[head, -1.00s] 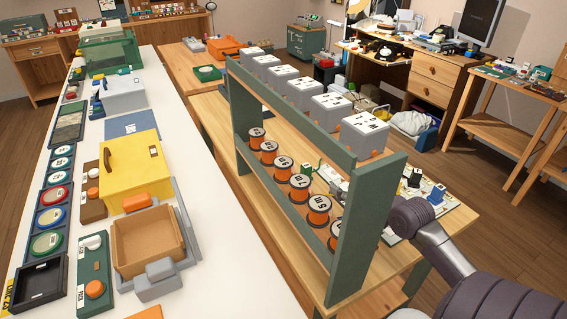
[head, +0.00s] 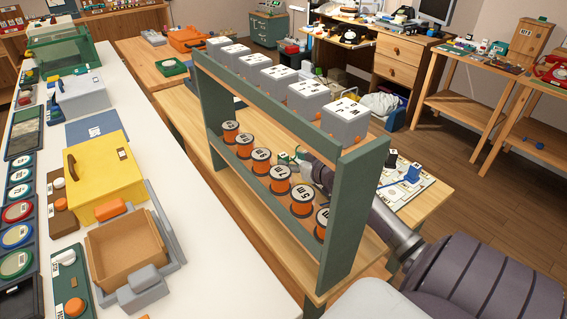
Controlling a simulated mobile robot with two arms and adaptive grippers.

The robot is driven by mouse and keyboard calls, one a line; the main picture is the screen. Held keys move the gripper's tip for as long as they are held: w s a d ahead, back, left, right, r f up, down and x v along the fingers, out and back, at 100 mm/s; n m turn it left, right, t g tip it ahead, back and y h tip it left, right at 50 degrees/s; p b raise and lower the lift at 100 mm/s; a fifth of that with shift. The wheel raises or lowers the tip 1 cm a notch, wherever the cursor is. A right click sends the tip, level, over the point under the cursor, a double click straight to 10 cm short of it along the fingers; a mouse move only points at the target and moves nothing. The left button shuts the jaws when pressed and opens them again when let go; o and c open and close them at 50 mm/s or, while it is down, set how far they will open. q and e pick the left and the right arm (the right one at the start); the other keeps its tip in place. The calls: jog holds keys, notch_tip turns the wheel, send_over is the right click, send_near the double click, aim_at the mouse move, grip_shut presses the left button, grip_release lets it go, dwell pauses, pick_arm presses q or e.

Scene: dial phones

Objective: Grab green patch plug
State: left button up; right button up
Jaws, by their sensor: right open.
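The green patch plug (head: 284,158) is small and stands on the wooden table behind the green rack, partly hidden by the rack and spools. My right gripper (head: 299,161) is behind the rack, close to the right side of the green plug. It is open; its fingertips are mostly hidden, and I cannot tell whether they touch the plug. A black plug (head: 391,159) and a blue plug (head: 412,174) stand on the white patch board (head: 403,188) to the right. My left gripper is not in view.
The green rack (head: 350,225) holds several grey boxes (head: 343,117) on top and orange spools (head: 302,198) below, between my view and the gripper. A white counter on the left carries a yellow box (head: 98,170) and a brown tray (head: 125,245).

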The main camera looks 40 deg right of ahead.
aim_at(286, 157)
jog(key=x, duration=0.4)
jog(key=shift+w+f, duration=0.15)
jog(key=shift+w, duration=0.05)
grip_shut()
